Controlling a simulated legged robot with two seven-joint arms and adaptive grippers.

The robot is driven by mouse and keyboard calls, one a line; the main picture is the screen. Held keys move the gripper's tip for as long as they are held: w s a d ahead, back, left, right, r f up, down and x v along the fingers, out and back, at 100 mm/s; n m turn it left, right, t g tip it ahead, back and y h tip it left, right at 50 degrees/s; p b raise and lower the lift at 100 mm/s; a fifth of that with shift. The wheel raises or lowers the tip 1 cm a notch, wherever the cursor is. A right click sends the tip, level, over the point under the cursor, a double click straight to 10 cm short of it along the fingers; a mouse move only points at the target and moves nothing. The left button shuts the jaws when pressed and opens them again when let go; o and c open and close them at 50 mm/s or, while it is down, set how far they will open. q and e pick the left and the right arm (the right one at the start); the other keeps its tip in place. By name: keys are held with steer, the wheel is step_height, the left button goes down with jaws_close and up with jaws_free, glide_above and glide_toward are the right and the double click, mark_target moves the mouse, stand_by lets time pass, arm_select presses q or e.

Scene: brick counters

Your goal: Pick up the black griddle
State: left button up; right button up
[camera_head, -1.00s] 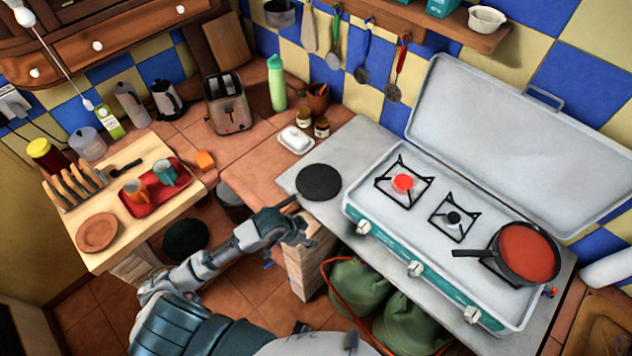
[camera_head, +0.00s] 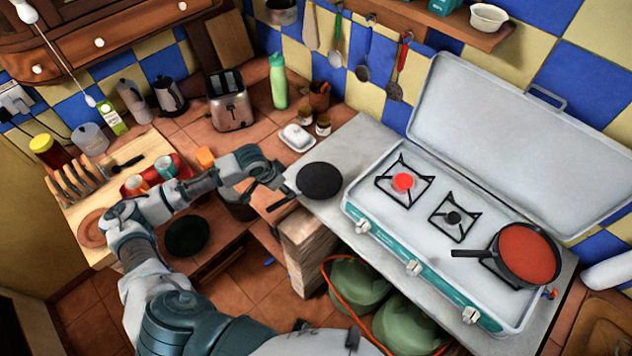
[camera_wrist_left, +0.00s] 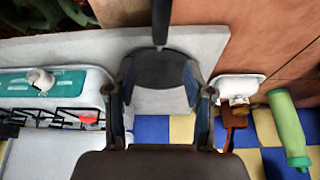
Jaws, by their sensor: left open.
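The black griddle (camera_head: 319,181) is a round dark disc lying on the grey counter slab, left of the camping stove. Its handle (camera_head: 284,201) points to the lower left, past the slab's edge. My left gripper (camera_head: 274,178) is open and empty, just left of the griddle disc and above its handle side. In the left wrist view the griddle (camera_wrist_left: 159,67) shows between the spread fingers (camera_wrist_left: 158,84), with the handle running to the top of the picture. I cannot tell whether the fingers touch it. My right gripper is not in view.
The stove (camera_head: 361,210) holds a pan of red sauce (camera_head: 527,254). A butter dish (camera_head: 296,137), a green bottle (camera_head: 278,82) and a toaster (camera_head: 230,103) stand behind. My arm passes over the wooden table with a red tray (camera_head: 184,166). A dark round object (camera_head: 187,236) sits lower down.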

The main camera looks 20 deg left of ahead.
mark_target(304, 188)
arm_select(q)
steer(key=x, duration=0.3)
steer(key=shift+d+f, duration=0.1)
steer(key=shift+f, duration=0.3)
steer(key=x, duration=0.4)
steer(key=shift+a, duration=0.4)
steer(key=shift+w+d+f, duration=0.2)
steer(key=shift+d+f, duration=0.05)
steer(key=shift+f, duration=0.15)
steer(key=shift+d+r, duration=0.1)
steer(key=shift+d, duration=0.1)
steer(key=c, duration=0.8)
jaws_close()
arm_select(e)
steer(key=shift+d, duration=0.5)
